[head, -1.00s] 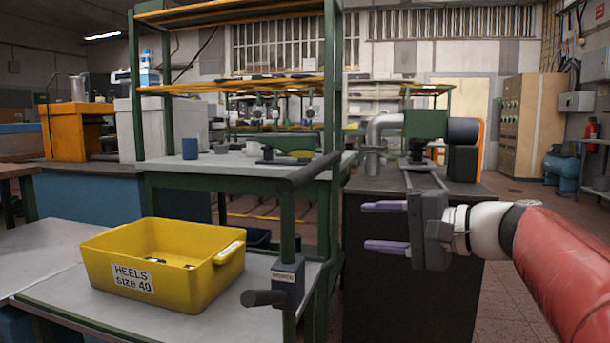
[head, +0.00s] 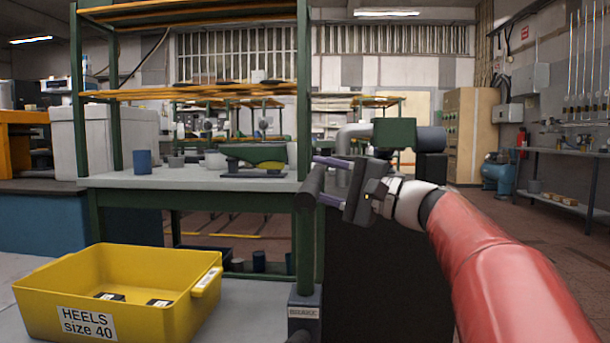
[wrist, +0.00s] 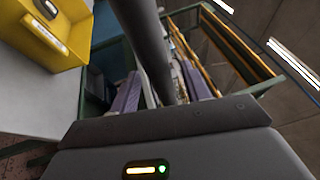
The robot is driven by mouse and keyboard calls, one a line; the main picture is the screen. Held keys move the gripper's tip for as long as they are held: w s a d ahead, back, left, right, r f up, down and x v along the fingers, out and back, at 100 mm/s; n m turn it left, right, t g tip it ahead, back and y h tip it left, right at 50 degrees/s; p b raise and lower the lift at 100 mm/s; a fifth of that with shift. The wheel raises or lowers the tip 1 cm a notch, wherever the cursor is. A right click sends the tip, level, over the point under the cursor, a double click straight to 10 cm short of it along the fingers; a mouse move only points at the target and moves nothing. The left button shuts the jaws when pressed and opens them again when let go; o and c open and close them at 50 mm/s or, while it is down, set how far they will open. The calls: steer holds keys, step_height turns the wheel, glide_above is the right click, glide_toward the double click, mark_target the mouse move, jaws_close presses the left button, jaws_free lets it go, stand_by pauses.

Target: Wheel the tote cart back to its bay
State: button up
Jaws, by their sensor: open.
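The tote cart has a grey deck (head: 255,318), a green post and a dark handle bar (head: 309,198). A yellow tote (head: 180,305) labelled "HEELS size 40" stands on the deck with a few dark pieces inside. A brake box (head: 304,312) sits low on the post. My gripper (head: 322,180) is open at the handle bar. In the wrist view the handle bar (wrist: 148,40) runs between the two purple fingers, which are not closed on it. Whether either finger touches it I cannot tell.
A green workbench (head: 200,181) with shelves stands behind the cart, bearing a blue cup (head: 142,161) and other items. A dark cabinet (head: 400,290) with a machine on top stands behind my arm. Open tiled floor (head: 500,215) lies to the right, before a wall shelf (head: 575,195).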

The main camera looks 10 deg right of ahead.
steer(key=x, duration=0.3)
steer(key=shift+a, duration=0.1)
steer(key=shift+c, duration=0.4)
jaws_close()
